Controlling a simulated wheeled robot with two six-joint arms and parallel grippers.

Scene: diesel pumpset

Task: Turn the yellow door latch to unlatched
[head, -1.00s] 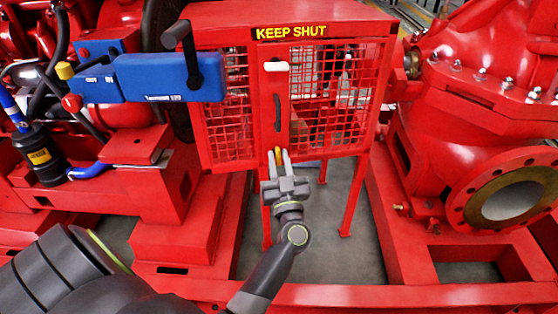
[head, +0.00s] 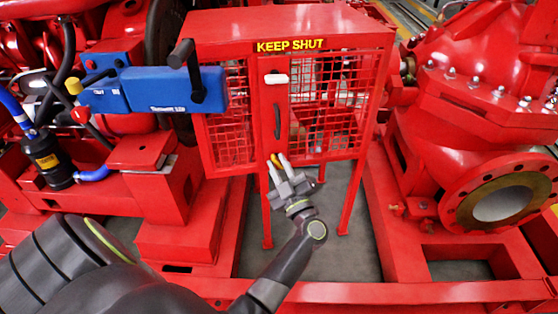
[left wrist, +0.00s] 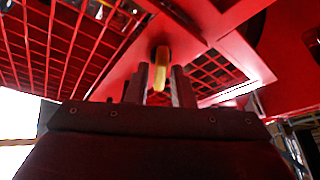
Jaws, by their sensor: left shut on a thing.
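The yellow latch (head: 274,159) is at the bottom of the red door strip, below the dark door handle (head: 277,121). It appears tilted in the head view. My left gripper (head: 278,163) reaches up to it from below and is shut on it, leaning with its tips toward the upper left. In the left wrist view the yellow latch (left wrist: 161,70) sits between the two grey fingers of the gripper (left wrist: 159,84), which partly hide its sides. My right gripper is not in view.
The red mesh cabinet (head: 325,100) is marked KEEP SHUT and has a white piece (head: 276,79) high on the door strip. A blue unit (head: 150,90) with a dark lever juts out at left. A large red pump casing (head: 490,120) stands at right. Bare floor shows below the cabinet.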

